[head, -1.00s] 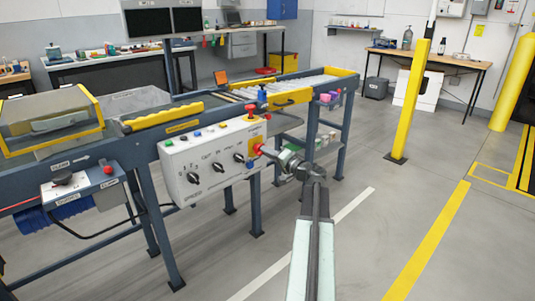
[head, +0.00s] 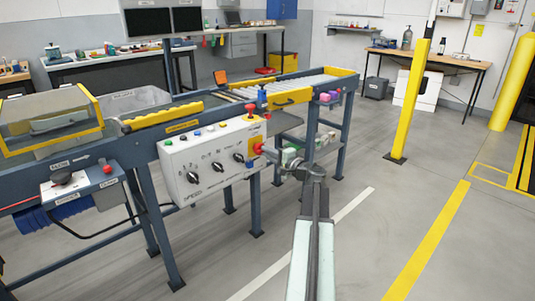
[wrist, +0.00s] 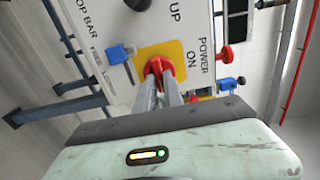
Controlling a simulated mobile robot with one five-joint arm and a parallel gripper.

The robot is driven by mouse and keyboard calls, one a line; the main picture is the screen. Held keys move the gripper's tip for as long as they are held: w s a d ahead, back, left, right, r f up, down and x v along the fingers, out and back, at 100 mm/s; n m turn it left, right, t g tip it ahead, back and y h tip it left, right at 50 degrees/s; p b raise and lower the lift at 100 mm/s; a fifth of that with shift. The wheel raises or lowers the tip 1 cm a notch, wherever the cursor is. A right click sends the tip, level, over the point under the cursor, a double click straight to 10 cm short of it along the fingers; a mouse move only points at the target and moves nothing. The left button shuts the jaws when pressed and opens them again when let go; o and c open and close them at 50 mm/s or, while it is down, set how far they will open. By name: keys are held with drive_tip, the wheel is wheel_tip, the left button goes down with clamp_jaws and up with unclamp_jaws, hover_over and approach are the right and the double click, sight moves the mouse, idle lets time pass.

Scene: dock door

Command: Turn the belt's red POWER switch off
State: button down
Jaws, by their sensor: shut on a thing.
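The red POWER switch (wrist: 157,68) sits on a yellow plate (wrist: 178,52) on the white control box, with POWER and ON lettered beside it. In the head view the switch (head: 257,146) is at the right end of the box (head: 190,168). My gripper (wrist: 163,82) is shut on the switch, its two grey fingers reaching up to the red handle and partly hiding it. In the head view my gripper (head: 264,149) meets the box from the right. The switch's exact angle is hard to tell.
Black knobs (head: 192,178) line the box face, and a red mushroom button (head: 250,108) stands on top. A blue knob (wrist: 118,54) is close to the switch. The conveyor frame (head: 160,225) runs behind. A yellow post (head: 408,105) stands right, with open floor around it.

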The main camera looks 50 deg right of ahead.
drive_tip(key=c, duration=1.5)
unclamp_jaws()
drive_tip(key=shift+o, duration=0.2)
drive_tip(key=s, duration=0.7)
drive_tip(key=shift+s+a, duration=0.25)
drive_tip(key=shift+s, duration=0.15)
drive_tip(key=shift+f, duration=0.1)
